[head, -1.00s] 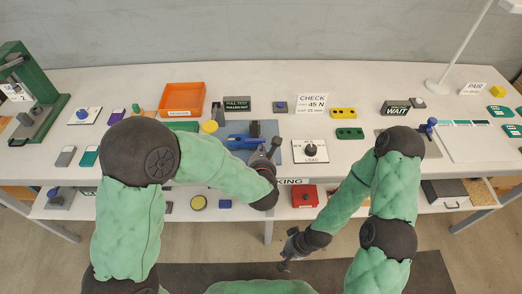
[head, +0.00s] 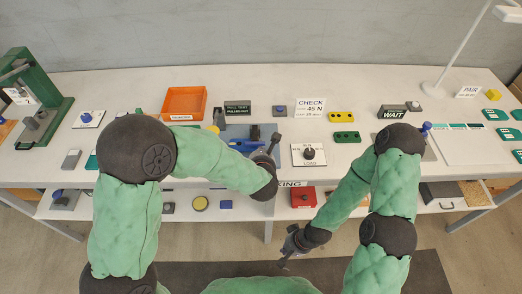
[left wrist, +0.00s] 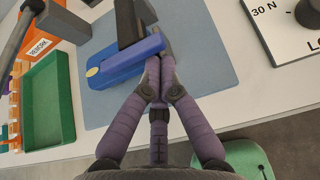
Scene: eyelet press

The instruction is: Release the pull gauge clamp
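The pull gauge, with a long blue body (left wrist: 125,58) and dark blocks, lies on a blue-grey mat (left wrist: 205,75) in the left wrist view. In the head view its blue part (head: 243,145) shows at the table's front middle, partly hidden by my left arm. My left gripper (left wrist: 157,72) has its fingers together, with the tips at the right end of the blue body. I cannot tell whether anything thin is between them. In the head view my left gripper (head: 274,144) points at the gauge. My right gripper (head: 286,260) hangs low in front of the table, away from everything.
A green tray (left wrist: 48,118) and an orange bin (head: 185,102) stand left of the gauge. A white LOAD plate with a black knob (head: 309,154) is to its right. A green press (head: 40,95) stands far left and a lamp (head: 434,88) at back right.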

